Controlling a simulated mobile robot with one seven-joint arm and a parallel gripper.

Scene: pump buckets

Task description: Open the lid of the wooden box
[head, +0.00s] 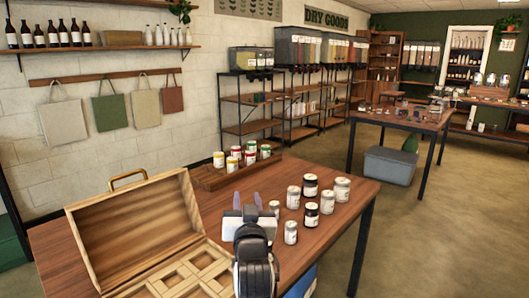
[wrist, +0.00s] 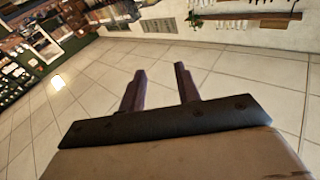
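The wooden box (head: 187,276) is at the front left of the brown table in the head view. Its lid (head: 135,228) is raised and tilted back on the left, its bare inside showing. My gripper (head: 247,199) is just right of the box, above the table and apart from the lid. In the wrist view its two dark fingers (wrist: 159,80) stand apart with nothing between them.
Several jars (head: 311,200) stand on the table right of my gripper. A wooden tray (head: 212,181) with several small jars is behind it. Another table (head: 405,120) stands farther back, with a grey bin (head: 390,166) beneath. Open floor (head: 450,230) lies to the right.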

